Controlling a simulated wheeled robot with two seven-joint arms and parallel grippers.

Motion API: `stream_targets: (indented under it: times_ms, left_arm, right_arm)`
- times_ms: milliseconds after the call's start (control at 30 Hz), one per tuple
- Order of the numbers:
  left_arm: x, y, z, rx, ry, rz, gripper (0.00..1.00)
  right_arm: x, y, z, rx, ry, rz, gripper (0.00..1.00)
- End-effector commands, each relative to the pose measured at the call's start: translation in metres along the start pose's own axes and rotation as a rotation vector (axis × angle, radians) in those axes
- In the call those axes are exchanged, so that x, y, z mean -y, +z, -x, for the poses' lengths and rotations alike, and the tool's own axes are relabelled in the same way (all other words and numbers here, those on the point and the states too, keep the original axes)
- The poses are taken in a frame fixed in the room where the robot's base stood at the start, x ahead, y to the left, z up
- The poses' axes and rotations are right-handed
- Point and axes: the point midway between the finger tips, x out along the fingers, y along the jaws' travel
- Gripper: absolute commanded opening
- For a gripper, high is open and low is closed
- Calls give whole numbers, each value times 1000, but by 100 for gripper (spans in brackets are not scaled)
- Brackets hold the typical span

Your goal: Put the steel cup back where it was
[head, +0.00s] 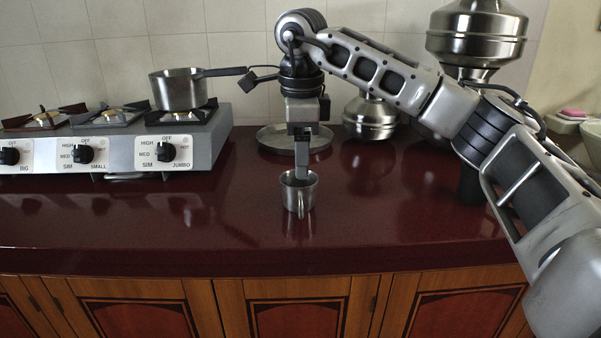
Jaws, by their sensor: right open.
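The steel cup (291,200) stands upright on the dark red counter (400,220), its handle facing the front. My right gripper (301,174) points straight down at the cup, and its fingertips reach the cup's rim. One finger appears to dip inside the cup; the other finger is hard to make out. The gripper is open, so the cup is not clamped. My left gripper is not in view.
A gas stove (130,140) with a steel saucepan (178,90) stands at the left. A round steel tray (270,139) lies behind the cup. Steel pots (370,118) stand at the back right. The counter's front strip is clear.

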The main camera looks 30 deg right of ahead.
Motion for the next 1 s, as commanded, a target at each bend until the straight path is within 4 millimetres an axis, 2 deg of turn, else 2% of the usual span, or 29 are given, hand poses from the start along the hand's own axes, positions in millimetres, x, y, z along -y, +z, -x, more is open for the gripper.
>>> stream_targets:
  times_ms: [100,267,467,567,667,767,800,900,1000]
  left_arm:
    - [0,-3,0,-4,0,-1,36]
    - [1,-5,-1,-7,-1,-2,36]
    - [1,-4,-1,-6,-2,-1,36]
    - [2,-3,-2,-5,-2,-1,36]
    - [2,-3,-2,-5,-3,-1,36]
    - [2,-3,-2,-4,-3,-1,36]
    - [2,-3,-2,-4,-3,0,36]
    - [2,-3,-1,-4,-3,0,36]
    - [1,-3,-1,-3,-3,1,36]
  right_arm:
    - [0,0,15,1,-1,0,65]
    - [0,0,21,0,-1,0,65]
    - [-1,1,20,2,2,2,65]
    - [-10,17,6,41,35,32,65]
    - [-40,58,-27,157,135,97,65]
    - [-100,118,-65,363,332,152,65]
    - [-131,142,-75,463,438,154,65]
    - [-203,187,-80,706,722,91,65]
    - [-255,216,-63,921,1027,-69,65]
